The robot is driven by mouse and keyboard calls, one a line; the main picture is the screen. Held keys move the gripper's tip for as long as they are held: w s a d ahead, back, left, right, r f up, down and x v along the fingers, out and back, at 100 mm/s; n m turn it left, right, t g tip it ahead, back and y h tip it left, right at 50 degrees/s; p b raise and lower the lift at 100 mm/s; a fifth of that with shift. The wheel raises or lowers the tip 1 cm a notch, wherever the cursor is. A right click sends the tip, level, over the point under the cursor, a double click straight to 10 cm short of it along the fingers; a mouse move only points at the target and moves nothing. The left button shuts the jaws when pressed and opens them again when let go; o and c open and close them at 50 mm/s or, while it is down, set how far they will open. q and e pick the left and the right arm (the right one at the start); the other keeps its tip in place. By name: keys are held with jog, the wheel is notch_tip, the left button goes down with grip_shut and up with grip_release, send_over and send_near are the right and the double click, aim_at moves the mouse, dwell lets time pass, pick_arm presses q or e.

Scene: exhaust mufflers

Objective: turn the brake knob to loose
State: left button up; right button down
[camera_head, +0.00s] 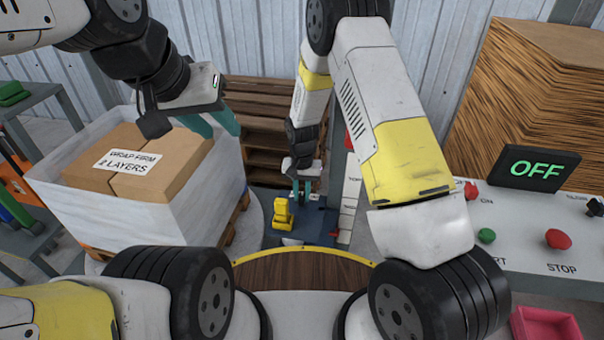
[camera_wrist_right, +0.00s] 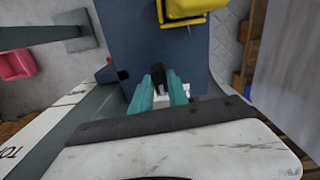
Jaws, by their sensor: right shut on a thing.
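My right gripper (camera_head: 300,188) reaches down to a blue-grey machine base (camera_head: 315,222) beyond the wooden platform. In the right wrist view its teal fingers (camera_wrist_right: 159,82) are shut on a small dark knob (camera_wrist_right: 157,70), likely the brake knob; its markings and turn position cannot be read. In the head view the knob is hidden by the gripper. A yellow part (camera_head: 283,214) stands on the base just left of the gripper, and also shows in the wrist view (camera_wrist_right: 188,8). My left gripper (camera_head: 212,122) is open and empty beside the wrapped load.
Cartons (camera_head: 140,160) labelled "WRAP FIRM 2 LAYERS" stand wrapped in film at left. At right a control panel (camera_head: 530,245) has a display (camera_head: 534,169) reading OFF and a red STOP button (camera_head: 558,239). A pink tray (camera_head: 545,325) is below it. Wooden pallets (camera_head: 265,115) are behind.

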jog(key=n, duration=0.4)
jog(key=shift+n, duration=2)
jog(key=c, duration=1.3)
grip_release()
